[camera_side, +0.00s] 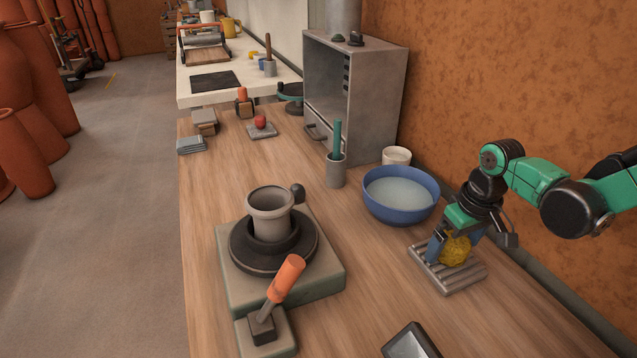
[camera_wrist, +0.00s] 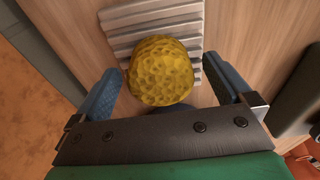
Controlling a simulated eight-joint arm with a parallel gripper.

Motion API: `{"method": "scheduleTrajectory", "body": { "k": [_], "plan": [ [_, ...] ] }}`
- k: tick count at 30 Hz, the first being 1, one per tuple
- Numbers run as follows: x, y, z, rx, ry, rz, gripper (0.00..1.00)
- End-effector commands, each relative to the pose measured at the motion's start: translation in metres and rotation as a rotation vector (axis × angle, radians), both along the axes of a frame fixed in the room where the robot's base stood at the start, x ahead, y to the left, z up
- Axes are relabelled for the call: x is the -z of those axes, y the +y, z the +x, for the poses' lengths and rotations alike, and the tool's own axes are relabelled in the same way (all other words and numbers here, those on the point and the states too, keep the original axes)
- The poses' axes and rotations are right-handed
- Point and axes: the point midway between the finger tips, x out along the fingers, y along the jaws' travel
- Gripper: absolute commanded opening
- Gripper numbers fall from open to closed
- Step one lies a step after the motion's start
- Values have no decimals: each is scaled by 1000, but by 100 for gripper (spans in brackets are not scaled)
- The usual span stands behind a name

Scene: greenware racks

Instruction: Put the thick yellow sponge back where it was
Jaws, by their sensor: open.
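The thick yellow sponge (camera_side: 456,250) rests on a slatted grey rack (camera_side: 447,277) at the right of the wooden table. In the wrist view the sponge (camera_wrist: 160,71) is round and pitted, and it covers part of the slatted rack (camera_wrist: 150,18). My gripper (camera_side: 452,246) is low over the rack, its blue fingers on either side of the sponge. In the wrist view my gripper (camera_wrist: 164,88) is open, with a gap between each finger and the sponge.
A blue bowl (camera_side: 401,197) of pale liquid stands just behind the rack, with a white cup (camera_side: 396,156) beyond it. A wheel holding a grey mug (camera_side: 270,213) stands to the left. A dark-screened device (camera_side: 411,343) lies at the front. Bare table lies between wheel and rack.

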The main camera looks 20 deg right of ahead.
Motion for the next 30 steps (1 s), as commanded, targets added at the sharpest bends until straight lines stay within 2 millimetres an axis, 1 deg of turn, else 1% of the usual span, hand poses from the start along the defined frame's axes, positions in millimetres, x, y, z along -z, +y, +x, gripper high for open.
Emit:
{"method": "scheduleTrajectory", "body": {
  "k": [5, 18, 24, 28, 30],
  "plan": [
    [-22, 0, -3, 0, 0, 0, 99],
    [-92, 0, -10, 0, 0, 0, 99],
    [-111, 0, -12, 0, 0, 0, 99],
    [-116, 0, -14, 0, -17, -1, 99],
    [-117, 1, -18, -1, -64, -2, 99]
  ]
}}
